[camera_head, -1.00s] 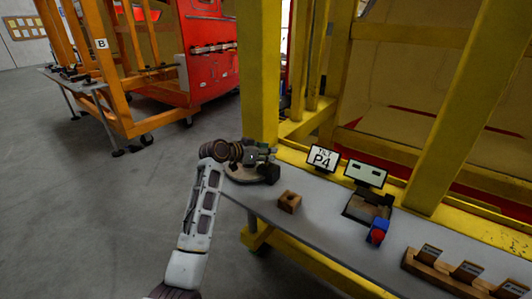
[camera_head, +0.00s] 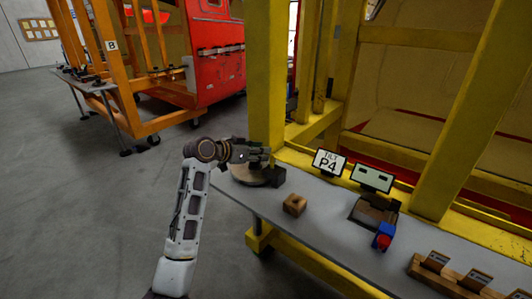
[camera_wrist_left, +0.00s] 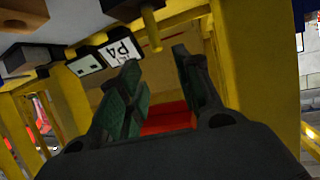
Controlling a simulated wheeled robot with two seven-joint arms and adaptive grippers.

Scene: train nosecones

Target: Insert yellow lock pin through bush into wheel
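My left gripper (camera_head: 262,156) is over the left end of the grey bench, above a round brownish disc (camera_head: 248,178) and beside a dark block (camera_head: 279,177). In the left wrist view the two green-padded fingers (camera_wrist_left: 157,85) are apart with nothing held between them. A short yellow rod (camera_wrist_left: 151,30), which looks like the lock pin, sticks out from a dark block (camera_wrist_left: 128,8) just beyond the fingertips. That view is upside down. I cannot tell the bush apart, nor whether the disc is the wheel. My right gripper is not in view.
The bench (camera_head: 325,222) also carries a wooden block (camera_head: 294,204), a blue and red part (camera_head: 383,237) and wooden label holders (camera_head: 452,278). A P4 sign (camera_head: 329,163) and a small screen (camera_head: 372,178) stand behind. A thick yellow post (camera_head: 265,90) rises close to the gripper.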

